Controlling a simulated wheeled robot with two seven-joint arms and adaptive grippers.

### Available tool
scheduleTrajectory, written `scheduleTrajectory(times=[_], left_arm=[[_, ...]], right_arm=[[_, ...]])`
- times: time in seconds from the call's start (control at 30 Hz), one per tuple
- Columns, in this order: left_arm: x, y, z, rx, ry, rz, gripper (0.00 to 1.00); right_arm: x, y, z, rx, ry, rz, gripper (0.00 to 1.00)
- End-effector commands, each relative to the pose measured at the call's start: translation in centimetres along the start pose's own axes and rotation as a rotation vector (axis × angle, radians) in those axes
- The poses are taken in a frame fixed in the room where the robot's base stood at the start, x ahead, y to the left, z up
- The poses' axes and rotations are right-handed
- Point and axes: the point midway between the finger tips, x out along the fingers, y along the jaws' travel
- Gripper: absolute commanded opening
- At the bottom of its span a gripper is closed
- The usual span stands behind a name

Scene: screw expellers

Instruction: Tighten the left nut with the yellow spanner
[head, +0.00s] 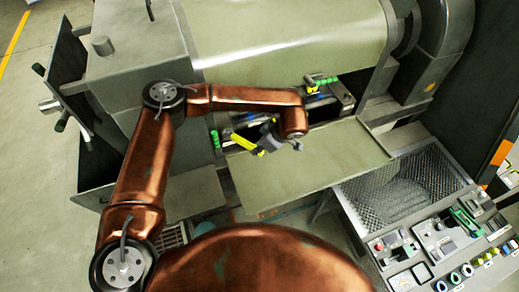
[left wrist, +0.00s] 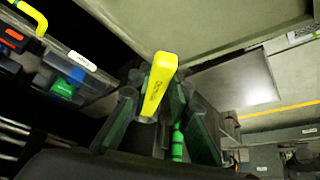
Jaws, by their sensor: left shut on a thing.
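My left gripper (head: 267,138) is shut on the yellow spanner (head: 243,142), near the left end of the dark opening under the large drum. In the left wrist view the yellow spanner (left wrist: 160,78) points up and away between the gripper's fingers (left wrist: 152,100). A green stacked piece (head: 215,140), which looks like the left nut's fitting, stands left of the spanner, with a small gap. A similar green piece (head: 326,80) sits farther right. In the left wrist view a green rod (left wrist: 178,142) shows beside the right finger. My right gripper is not in view.
A flat olive cover (head: 315,160) lies in front of the opening. A yellow handle (head: 312,89) is beside the right green piece. Open floor (head: 35,150) is at the left.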

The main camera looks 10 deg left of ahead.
Motion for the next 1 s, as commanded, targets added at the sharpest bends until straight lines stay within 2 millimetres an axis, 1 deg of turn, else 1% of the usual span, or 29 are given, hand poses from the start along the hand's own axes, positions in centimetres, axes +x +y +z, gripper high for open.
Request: scheduleTrajectory(times=[0.33,0.7,0.8,1.0], left_arm=[[1.2,1.6,-1.9,-0.002,-0.001,0.001,0.0],[2.5,3.1,-3.7,0.0,-0.001,0.001,0.0],[3.2,3.1,-3.2,0.002,-0.001,0.002,0.0],[3.7,3.1,-3.0,0.002,-0.001,0.002,0.0]], right_arm=[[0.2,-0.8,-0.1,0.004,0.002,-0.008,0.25],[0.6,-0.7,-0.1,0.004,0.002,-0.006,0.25],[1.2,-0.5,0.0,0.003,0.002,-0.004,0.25],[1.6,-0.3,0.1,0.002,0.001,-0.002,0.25]])
